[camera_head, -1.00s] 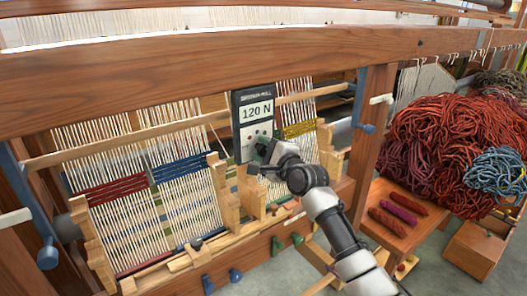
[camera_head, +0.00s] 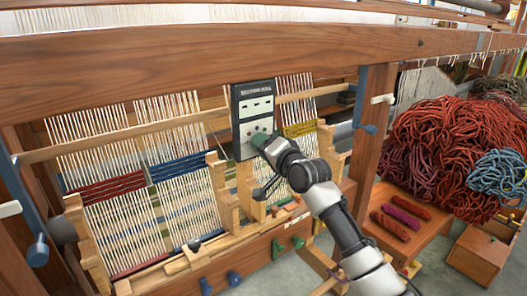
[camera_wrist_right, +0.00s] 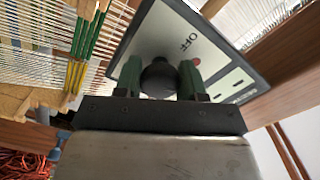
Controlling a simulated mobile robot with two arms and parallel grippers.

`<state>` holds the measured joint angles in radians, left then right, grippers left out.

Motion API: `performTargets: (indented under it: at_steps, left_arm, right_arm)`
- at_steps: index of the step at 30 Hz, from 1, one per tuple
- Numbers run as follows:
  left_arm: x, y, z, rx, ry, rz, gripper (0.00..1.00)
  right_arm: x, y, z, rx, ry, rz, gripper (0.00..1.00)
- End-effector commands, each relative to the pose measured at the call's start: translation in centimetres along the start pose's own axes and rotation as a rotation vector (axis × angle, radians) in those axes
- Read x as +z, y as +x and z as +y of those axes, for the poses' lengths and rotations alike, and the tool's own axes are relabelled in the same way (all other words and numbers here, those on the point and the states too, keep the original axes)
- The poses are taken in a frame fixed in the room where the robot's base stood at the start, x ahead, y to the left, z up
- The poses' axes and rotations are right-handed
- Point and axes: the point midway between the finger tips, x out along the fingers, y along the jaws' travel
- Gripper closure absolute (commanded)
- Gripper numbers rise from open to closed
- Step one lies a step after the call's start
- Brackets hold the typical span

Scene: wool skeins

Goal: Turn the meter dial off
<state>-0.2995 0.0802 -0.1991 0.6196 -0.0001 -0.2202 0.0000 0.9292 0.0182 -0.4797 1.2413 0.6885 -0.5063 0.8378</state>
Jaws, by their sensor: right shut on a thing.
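The tension meter (camera_head: 253,112) is a dark upright box with a pale face, mounted on the loom. Its display (camera_head: 256,107) shows no reading. In the right wrist view the meter face (camera_wrist_right: 152,42) carries the word OFF beside a dark round dial (camera_wrist_right: 159,78). My right gripper (camera_wrist_right: 159,82) is shut on the dial, with one green finger on each side of it. In the head view the right gripper (camera_head: 262,141) reaches the lower part of the meter and hides the dial. My left gripper is not in view.
The wooden loom with white warp threads (camera_head: 95,140) and woven bands surrounds the meter. A thick wooden beam (camera_head: 200,70) runs above it. Red wool (camera_head: 455,145) is heaped at the right, above a small table (camera_head: 425,232) with several skeins.

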Motion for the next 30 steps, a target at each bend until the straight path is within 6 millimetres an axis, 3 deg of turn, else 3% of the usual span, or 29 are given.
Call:
performTargets:
  at_steps: [15,30]
  left_arm:
    - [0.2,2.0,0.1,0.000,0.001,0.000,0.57]
    - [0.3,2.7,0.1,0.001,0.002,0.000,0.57]
  right_arm:
    - [0.1,0.0,0.3,0.003,-0.494,-0.001,0.84]
    - [0.0,0.0,0.2,0.003,-0.908,-0.002,0.84]
